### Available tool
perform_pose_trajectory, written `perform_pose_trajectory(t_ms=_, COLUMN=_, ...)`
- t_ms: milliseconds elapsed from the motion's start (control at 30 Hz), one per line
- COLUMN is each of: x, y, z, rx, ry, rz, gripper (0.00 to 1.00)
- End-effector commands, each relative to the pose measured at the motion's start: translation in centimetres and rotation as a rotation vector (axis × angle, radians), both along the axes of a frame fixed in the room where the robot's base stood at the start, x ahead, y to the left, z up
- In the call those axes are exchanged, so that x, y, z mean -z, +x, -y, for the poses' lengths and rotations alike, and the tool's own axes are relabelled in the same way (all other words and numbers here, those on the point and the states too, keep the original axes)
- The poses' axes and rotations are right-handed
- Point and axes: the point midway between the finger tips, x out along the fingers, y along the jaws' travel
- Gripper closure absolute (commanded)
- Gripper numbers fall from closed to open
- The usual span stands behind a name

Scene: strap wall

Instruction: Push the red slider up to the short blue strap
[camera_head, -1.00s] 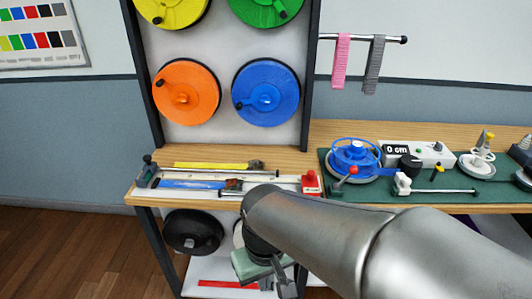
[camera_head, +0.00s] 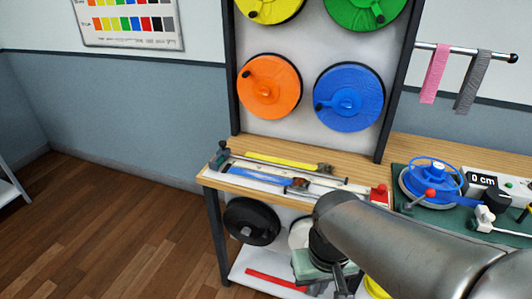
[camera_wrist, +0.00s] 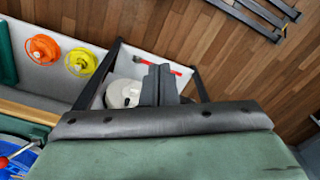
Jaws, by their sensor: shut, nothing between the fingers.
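The red slider (camera_head: 379,194) sits at the right end of the white measuring track (camera_head: 345,194) on the wooden bench. The short blue strap (camera_head: 258,175) lies along the left part of the track, well apart from the slider. My gripper (camera_head: 341,284) is below the bench's front edge in the head view, partly cut off by the frame. In the wrist view my gripper's fingers (camera_wrist: 158,84) are shut with nothing between them, pointing towards the lower shelf. My arm hides part of the bench front near the slider.
A yellow strap (camera_head: 283,161) lies behind the track. A green mat holds a blue-rimmed winder (camera_head: 432,180) with a red knob to the right. Orange (camera_head: 268,87) and blue (camera_head: 349,97) reels hang above. Spools and a red strap (camera_head: 275,281) are below.

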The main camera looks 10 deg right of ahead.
Motion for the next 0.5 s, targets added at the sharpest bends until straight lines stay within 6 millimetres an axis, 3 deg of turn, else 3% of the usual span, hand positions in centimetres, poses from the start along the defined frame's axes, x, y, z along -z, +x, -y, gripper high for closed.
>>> perform_pose_trajectory(t_ms=300, x=0.00, y=0.00, z=0.00, rx=0.000, ry=0.000, rz=0.000, gripper=1.00)
perform_pose_trajectory(t_ms=467, x=-0.02, y=0.02, z=0.01, rx=0.000, ry=0.000, rz=0.000, gripper=0.55)
perform_pose_trajectory(t_ms=500, x=-0.17, y=0.24, z=0.06, rx=-0.003, ry=-0.001, rz=0.000, gripper=0.53)
